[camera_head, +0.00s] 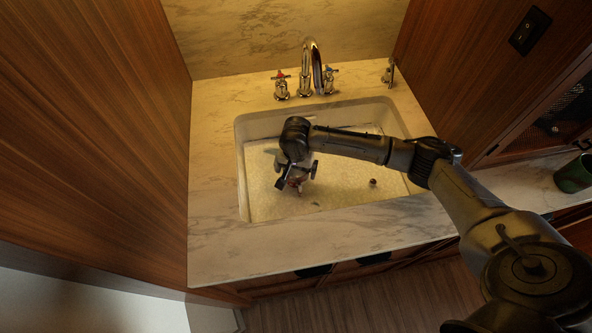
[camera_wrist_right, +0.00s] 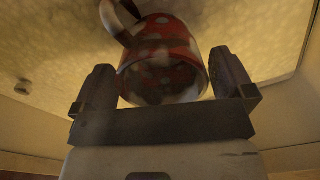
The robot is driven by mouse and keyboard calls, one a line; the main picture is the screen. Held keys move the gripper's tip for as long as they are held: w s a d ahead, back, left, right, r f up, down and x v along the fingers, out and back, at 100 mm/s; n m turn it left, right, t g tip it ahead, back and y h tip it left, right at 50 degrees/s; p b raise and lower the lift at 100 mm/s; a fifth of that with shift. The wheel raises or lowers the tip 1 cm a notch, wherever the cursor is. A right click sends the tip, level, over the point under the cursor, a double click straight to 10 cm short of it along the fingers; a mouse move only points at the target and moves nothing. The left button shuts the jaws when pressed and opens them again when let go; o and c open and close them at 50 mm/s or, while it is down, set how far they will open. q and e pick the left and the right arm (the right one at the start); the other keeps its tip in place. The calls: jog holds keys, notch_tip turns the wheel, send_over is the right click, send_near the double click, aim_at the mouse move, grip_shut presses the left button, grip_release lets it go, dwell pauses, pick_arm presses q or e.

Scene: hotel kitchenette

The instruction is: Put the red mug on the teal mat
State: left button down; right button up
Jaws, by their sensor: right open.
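The red mug, with pale spots, is in the sink and mostly hidden by my right gripper (camera_head: 298,176) in the head view. In the right wrist view the mug (camera_wrist_right: 165,52) shows clearly, one round end towards the palm and its handle at the upper left. The fingers of my right gripper (camera_wrist_right: 166,82) are open, one on each side of the mug's near end, with small gaps showing. I cannot tell whether the mug stands or lies. The teal mat is in neither view. My left gripper is not in view.
The pale sink basin (camera_head: 345,195) has raised walls around the mug. A chrome faucet (camera_head: 312,65) with two handles stands behind it. A dark green cup (camera_head: 574,174) stands on the counter at the far right. A wooden panel (camera_head: 95,130) closes off the left side.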

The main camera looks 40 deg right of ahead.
notch_tip(320, 180, up, 11)
jog(key=p, duration=0.2)
jog(key=shift+f, duration=0.15)
jog(key=shift+w, duration=0.1)
